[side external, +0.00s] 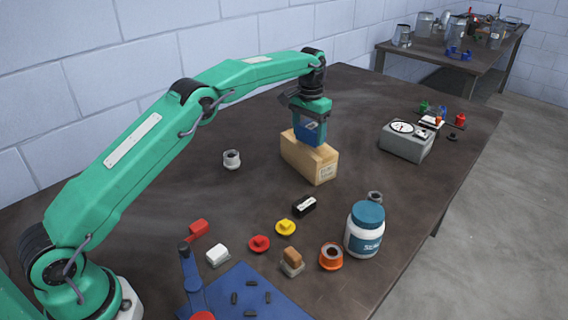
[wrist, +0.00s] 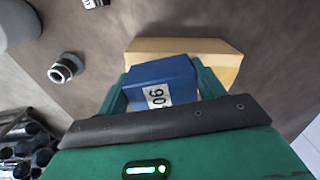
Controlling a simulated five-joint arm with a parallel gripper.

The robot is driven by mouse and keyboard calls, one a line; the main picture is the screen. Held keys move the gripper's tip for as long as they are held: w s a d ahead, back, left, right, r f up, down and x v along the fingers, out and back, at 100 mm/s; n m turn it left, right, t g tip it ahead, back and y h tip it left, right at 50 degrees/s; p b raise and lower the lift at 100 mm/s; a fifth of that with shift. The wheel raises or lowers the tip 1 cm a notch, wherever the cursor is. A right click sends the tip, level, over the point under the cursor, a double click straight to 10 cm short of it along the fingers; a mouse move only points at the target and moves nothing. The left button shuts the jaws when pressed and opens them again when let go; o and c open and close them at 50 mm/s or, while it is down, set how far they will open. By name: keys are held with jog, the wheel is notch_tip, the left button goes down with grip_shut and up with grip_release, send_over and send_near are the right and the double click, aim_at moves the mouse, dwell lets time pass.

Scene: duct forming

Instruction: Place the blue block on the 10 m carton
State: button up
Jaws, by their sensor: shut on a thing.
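The blue block (side external: 308,132) is between the fingers of my gripper (side external: 312,110), which is shut on it. The block is right over the tan carton (side external: 310,160) in the side view and appears to be at its top face. I cannot tell for sure whether it rests on the carton. In the wrist view the blue block (wrist: 161,84) shows a white label with dark figures, between the two green fingers. The carton (wrist: 190,49) is behind and below it there. A small label is on the carton's end in the side view, too small to read.
A grey fitting (side external: 231,159) stands left of the carton. A grey gauge box (side external: 406,141) is at the right. Bare table surrounds the carton.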

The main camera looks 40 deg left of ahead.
aim_at(309, 126)
jog(key=shift+f, duration=1.45)
jog(key=o, duration=1.2)
jog(key=shift+f, duration=0.15)
jog(key=shift+r, duration=3.9)
jog(key=shift+r, duration=0.1)
